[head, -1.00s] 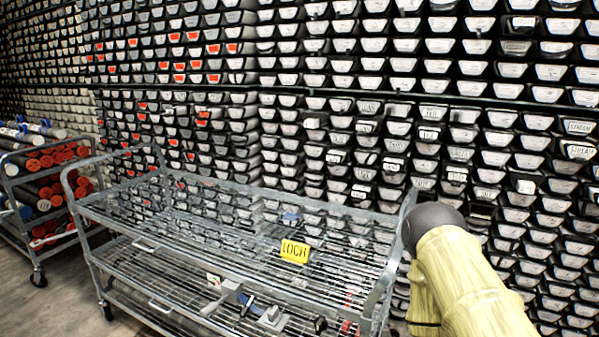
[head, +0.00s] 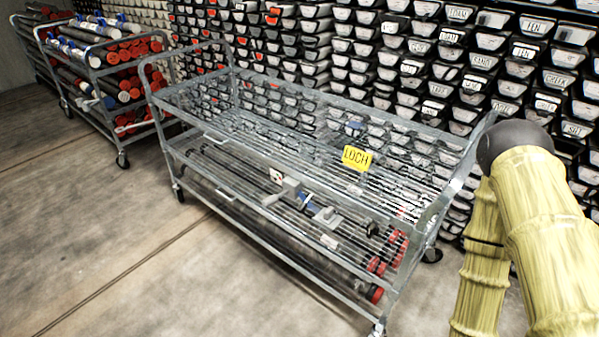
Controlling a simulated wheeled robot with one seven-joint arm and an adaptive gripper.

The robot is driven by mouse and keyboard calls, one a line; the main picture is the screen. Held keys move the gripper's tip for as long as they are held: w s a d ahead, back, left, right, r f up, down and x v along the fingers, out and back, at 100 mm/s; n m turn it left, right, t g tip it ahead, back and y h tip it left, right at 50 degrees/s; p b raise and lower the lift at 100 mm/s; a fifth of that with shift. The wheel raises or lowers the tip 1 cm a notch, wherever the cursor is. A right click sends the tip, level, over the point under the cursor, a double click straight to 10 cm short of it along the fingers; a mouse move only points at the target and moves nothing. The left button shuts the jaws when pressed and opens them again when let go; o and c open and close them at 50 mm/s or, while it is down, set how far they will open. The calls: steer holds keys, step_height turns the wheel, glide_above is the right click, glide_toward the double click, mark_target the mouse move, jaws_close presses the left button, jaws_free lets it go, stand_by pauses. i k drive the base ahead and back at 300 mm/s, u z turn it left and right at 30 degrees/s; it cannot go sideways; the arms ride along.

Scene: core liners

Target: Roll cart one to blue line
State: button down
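A grey metal wire cart (head: 290,243) with a yellow tag reading LOCH (head: 357,158) stands in the middle of the head view. Its top shelf looks bare apart from the tag and a small blue item near it. Its lower levels hold tools (head: 310,205) and long tubes with red end caps (head: 375,293). I cannot tell whether this is cart one. My arm, in a yellow sleeve, is at the right beside the cart's right end. My gripper is not in view. No blue line shows on the floor.
A second cart (head: 93,75) loaded with tubes with red and white ends stands at the upper left, with more tubes behind it. Racks of labelled core trays (head: 420,60) line the back wall. The concrete floor (head: 90,220) at the left and front is clear, with a dark seam.

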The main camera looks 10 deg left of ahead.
mark_target(256, 181)
steer(key=u, duration=2)
steer(key=i, duration=4.25)
steer(key=z, duration=3.4)
